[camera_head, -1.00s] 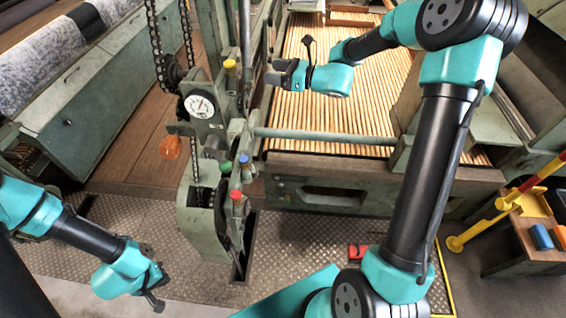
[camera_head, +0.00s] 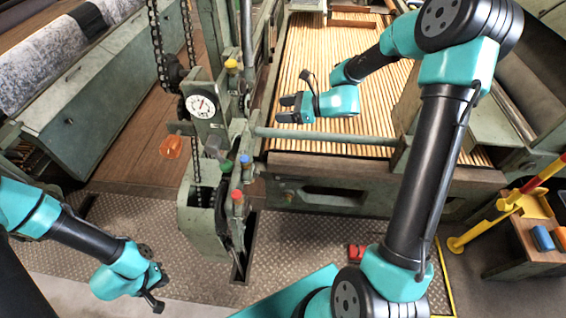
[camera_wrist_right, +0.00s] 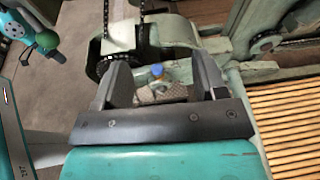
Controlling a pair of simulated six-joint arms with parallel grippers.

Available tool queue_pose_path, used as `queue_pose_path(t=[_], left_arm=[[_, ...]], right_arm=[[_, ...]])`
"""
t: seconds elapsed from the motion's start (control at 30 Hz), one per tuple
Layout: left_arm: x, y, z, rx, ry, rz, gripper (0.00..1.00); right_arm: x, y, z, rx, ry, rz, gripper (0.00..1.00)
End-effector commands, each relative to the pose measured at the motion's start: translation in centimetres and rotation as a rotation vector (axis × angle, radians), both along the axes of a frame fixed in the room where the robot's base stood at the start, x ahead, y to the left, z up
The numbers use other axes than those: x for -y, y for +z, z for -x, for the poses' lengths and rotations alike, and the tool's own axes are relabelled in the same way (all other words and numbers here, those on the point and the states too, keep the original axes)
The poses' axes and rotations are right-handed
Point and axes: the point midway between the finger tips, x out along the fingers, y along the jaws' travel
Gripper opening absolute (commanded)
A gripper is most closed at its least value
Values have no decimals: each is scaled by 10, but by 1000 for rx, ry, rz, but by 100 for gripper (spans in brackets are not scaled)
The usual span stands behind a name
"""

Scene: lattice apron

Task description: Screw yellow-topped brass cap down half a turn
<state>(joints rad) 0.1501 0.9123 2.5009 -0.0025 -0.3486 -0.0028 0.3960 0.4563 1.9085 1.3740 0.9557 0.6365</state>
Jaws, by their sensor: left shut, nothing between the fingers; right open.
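The yellow-topped brass cap (camera_head: 231,66) stands upright on the green machine, above the white dial gauge (camera_head: 201,105). It is not identifiable in the right wrist view. My right gripper (camera_head: 282,107) is open and empty, over the slatted bed, right of and below the cap in the picture. In the right wrist view its two fingers (camera_wrist_right: 160,85) are spread, with a blue-topped cap (camera_wrist_right: 157,71) visible beyond the gap. My left gripper (camera_head: 157,296) is shut and empty, low at the left above the metal floor, far from the cap.
Blue, green and red knobs (camera_head: 237,196) stand on the machine's lower part. An orange part (camera_head: 171,147) sits beside it. Chains (camera_head: 157,45) hang left of the cap, and a horizontal green bar (camera_head: 330,138) crosses below my right gripper. The left floor is fairly clear.

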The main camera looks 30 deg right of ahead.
Motion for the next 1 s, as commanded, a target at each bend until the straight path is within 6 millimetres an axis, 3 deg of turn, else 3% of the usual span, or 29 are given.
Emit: queue_pose_path(t=[1.0], left_arm=[[0,0,0,0,0,0,0]], right_arm=[[-30,-134,74,-100,314,435,65]])
